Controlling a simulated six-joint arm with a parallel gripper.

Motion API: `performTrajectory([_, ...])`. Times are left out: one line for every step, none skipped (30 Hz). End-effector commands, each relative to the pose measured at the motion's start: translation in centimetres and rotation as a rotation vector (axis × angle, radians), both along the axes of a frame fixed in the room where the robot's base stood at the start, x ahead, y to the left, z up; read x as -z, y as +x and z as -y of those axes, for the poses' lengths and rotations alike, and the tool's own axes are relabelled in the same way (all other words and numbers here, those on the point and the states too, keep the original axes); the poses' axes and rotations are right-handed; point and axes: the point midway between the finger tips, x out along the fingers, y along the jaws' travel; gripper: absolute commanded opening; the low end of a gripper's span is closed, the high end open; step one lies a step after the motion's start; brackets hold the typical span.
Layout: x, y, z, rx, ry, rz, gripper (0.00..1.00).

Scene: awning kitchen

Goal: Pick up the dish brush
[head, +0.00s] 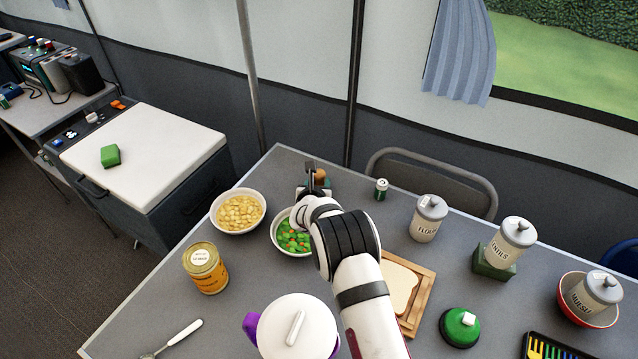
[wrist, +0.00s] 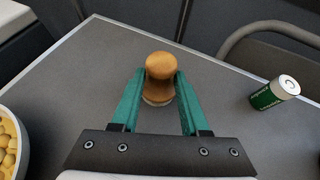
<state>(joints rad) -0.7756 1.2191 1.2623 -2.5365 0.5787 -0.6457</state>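The dish brush (wrist: 159,68) has a round wooden knob, a narrower neck and a pale bristle edge at its base. It stands upright on the grey table in the wrist view. In the head view, part of its wooden top (head: 321,177) shows beside my gripper (head: 314,184), which hides the rest. The two green fingers of my gripper (wrist: 161,76) are apart, one on each side of the brush. Narrow gaps seem to show beside its neck; I cannot clearly tell whether either finger touches the knob.
A green-and-silver can (wrist: 271,94) stands right of the brush. A bowl of yellow food (head: 239,228) and a bowl of green and orange vegetables (head: 288,245) are near my arm. A chair (head: 440,164) stands behind the table. A flour jar (head: 428,220) is farther right.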

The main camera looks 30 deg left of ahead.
Motion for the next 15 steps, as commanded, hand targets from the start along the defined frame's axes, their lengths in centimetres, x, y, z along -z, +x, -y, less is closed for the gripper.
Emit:
performTrajectory([0.00,-0.01,0.01,0.000,0.000,0.000,0.33])
performTrajectory([0.00,-0.02,0.00,0.000,0.000,0.000,0.28])
performTrajectory([0.01,-0.02,0.01,0.000,0.000,-0.001,0.21])
performTrajectory([0.02,-0.02,0.01,0.000,0.000,-0.001,0.15])
performTrajectory([0.04,-0.03,0.01,0.000,0.000,-0.001,0.10])
performTrajectory([0.06,-0.04,0.02,0.000,-0.001,-0.002,0.03])
performTrajectory([0.07,-0.06,0.02,0.000,-0.002,-0.002,0.00])
performTrajectory([0.08,-0.06,0.03,0.000,-0.002,-0.002,0.00])
performTrajectory([0.09,-0.06,0.03,0.000,-0.002,-0.002,0.00])
performTrajectory([0.10,-0.07,0.03,0.000,-0.002,-0.002,0.00])
performTrajectory([0.10,-0.07,0.04,0.000,-0.002,-0.002,0.00])
performTrajectory([0.12,-0.08,0.03,0.000,-0.002,-0.002,0.00])
performTrajectory([0.13,-0.08,0.05,0.000,-0.002,-0.002,0.00])
performTrajectory([0.14,-0.09,0.05,0.000,-0.002,-0.003,0.00])
performTrajectory([0.08,-0.09,0.05,0.000,-0.002,-0.003,0.00])
